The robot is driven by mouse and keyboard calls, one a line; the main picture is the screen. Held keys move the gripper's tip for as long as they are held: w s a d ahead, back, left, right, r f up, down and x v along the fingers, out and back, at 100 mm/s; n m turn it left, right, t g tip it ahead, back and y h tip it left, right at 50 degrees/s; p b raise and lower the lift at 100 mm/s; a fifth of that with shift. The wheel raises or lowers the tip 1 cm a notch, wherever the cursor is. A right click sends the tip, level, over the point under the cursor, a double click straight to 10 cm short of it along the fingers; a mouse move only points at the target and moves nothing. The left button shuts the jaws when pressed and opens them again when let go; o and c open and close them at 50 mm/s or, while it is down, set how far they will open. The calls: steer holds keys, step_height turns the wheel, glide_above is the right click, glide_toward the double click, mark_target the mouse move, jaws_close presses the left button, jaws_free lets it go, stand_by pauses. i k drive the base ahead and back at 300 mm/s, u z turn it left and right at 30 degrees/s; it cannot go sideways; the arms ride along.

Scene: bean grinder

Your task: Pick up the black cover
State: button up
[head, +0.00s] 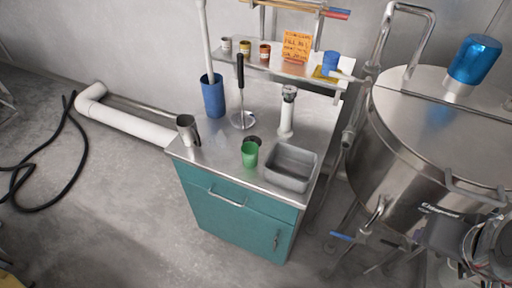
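A dark, wired mechanism at the lower right edge appears to be my arm's end, my gripper (438,234). It is in front of the steel tank, well to the right of the counter and away from the dark piece. Its fingers cannot be made out.
A shelf (262,62) holds small cans. A large steel tank (425,130) stands right.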

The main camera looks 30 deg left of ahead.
mark_target(257, 140)
steer(key=k, duration=0.6)
steer(key=u, duration=1.2)
steer(key=i, duration=1)
steer(key=k, duration=0.45)
